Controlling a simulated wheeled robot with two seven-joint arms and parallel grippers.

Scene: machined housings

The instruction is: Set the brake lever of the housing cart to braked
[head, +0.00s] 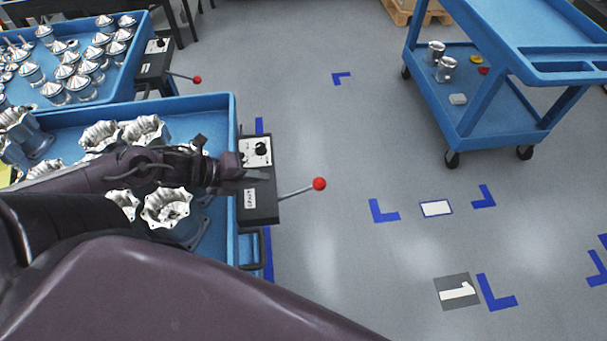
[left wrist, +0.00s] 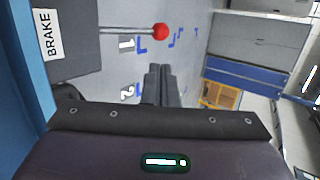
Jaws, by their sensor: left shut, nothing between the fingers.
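The housing cart (head: 236,140) is a blue cart at the left, with several silver machined housings (head: 167,208) on it. A dark brake box (head: 258,207) with a white label is on its right side. The brake lever (head: 296,192) sticks out from the box to the right and slightly up in the head view, ending in a red knob (head: 319,184). The left wrist view shows the red knob (left wrist: 160,31) and the BRAKE label (left wrist: 48,35). My left gripper (head: 262,174) is shut and empty, over the box and left of the knob. My right gripper is not in view.
Another blue cart (head: 140,60) with cone-topped parts stands at the upper left, with its own red-knobbed lever (head: 186,77). A blue shelf cart (head: 480,110) stands at the upper right. The floor between, with blue corner marks (head: 383,211), is clear.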

